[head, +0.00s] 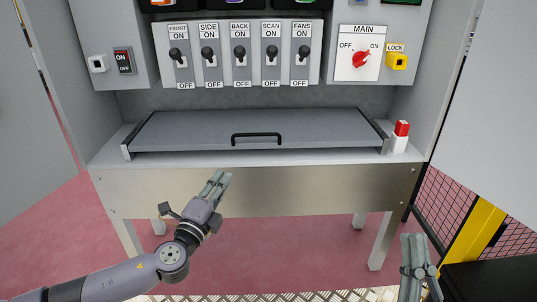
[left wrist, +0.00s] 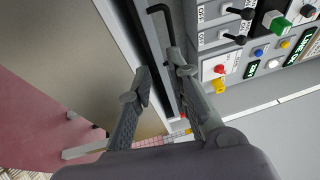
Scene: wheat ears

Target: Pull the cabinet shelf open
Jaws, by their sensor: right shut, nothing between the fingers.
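The cabinet shelf (head: 205,128) is a flat grey panel lying between two side rails on the cabinet's ledge. A black bar handle (head: 257,136) stands at the middle of its front edge. In the left wrist view, the handle (left wrist: 156,9) shows at the top, beyond my fingertips. My left gripper (head: 218,180) is open and empty, in front of the ledge, below and left of the handle, not touching it. Its spread fingers also show in the left wrist view (left wrist: 157,65). My right gripper (head: 415,238) is shut and empty at the lower right, well away from the shelf.
A panel of toggle switches (head: 240,55) hangs above the shelf, with a red MAIN knob (head: 362,59) to its right. A red-and-white object (head: 400,136) stands beside the right rail. Open cabinet doors flank both sides.

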